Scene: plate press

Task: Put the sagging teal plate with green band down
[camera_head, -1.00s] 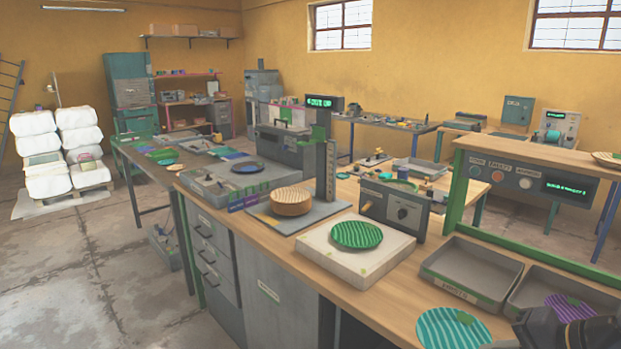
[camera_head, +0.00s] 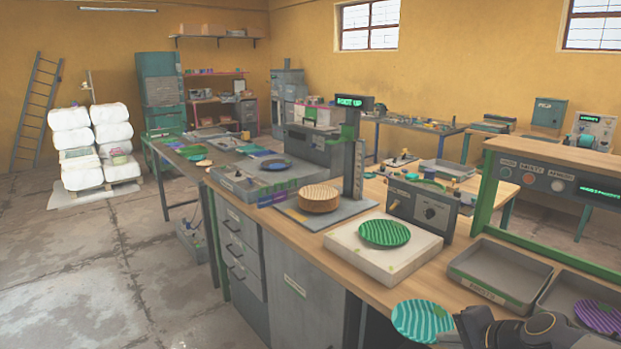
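The teal striped plate with a green patch (camera_head: 420,321) shows at the bottom right of the head view, tilted, in front of the worktop's near edge. My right gripper (camera_head: 452,338) comes in from the lower right and holds the plate by its right edge. The fingertips are mostly hidden by the plate and the frame's edge. A green striped plate (camera_head: 384,233) lies on a pale square slab (camera_head: 343,248) on the bench. My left gripper is not in view.
A grey labelled tray (camera_head: 468,284) is behind my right gripper. A second tray (camera_head: 558,289) holds a purple plate (camera_head: 597,316). A stack of tan round plates (camera_head: 318,201) sits by an upright post. A control box (camera_head: 420,212) stands behind the slab.

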